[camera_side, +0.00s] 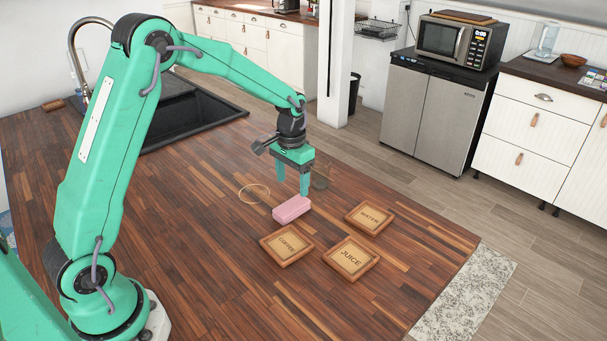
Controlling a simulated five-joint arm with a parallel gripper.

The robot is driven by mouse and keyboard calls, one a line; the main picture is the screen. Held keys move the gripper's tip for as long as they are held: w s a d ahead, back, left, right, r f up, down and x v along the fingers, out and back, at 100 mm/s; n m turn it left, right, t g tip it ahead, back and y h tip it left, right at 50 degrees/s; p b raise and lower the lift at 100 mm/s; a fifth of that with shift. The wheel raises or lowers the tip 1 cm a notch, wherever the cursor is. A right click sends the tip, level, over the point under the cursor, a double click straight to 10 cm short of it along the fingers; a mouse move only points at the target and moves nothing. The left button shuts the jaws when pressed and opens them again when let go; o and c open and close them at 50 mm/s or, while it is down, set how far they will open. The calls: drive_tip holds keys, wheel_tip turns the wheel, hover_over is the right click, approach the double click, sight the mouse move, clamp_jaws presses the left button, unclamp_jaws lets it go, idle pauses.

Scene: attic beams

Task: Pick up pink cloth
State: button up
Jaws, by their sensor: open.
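A pink block-shaped thing, the pink cloth (291,209), lies on the wooden counter near the middle of the side view. It looks like a small folded stack. My gripper (293,186) points down just above and behind it, with its green fingers apart. The fingertips are close to the cloth's far edge; I cannot tell whether they touch it. Nothing shows between the fingers.
Three square wooden trays labelled coffee (268,256), juice (332,270) and water (350,215) lie in front and right of the cloth. A thin yellowish ring (241,192) lies to its left. A black sink (190,128) is behind. The counter's front left is clear.

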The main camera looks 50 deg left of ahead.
sight(292, 205)
drive_tip(key=shift+f, duration=0.15)
drive_tip(key=shift+f, duration=1.2)
drive_tip(key=shift+f, duration=0.1)
drive_tip(key=shift+s+d+f, duration=0.1)
drive_tip(key=shift+s+f, duration=0.05)
drive_tip(key=shift+f, duration=1.1)
drive_tip(key=shift+s+f, duration=0.1)
drive_tip(key=shift+f, duration=1.1)
drive_tip(key=shift+c, duration=0.5)
drive_tip(key=c, duration=0.9)
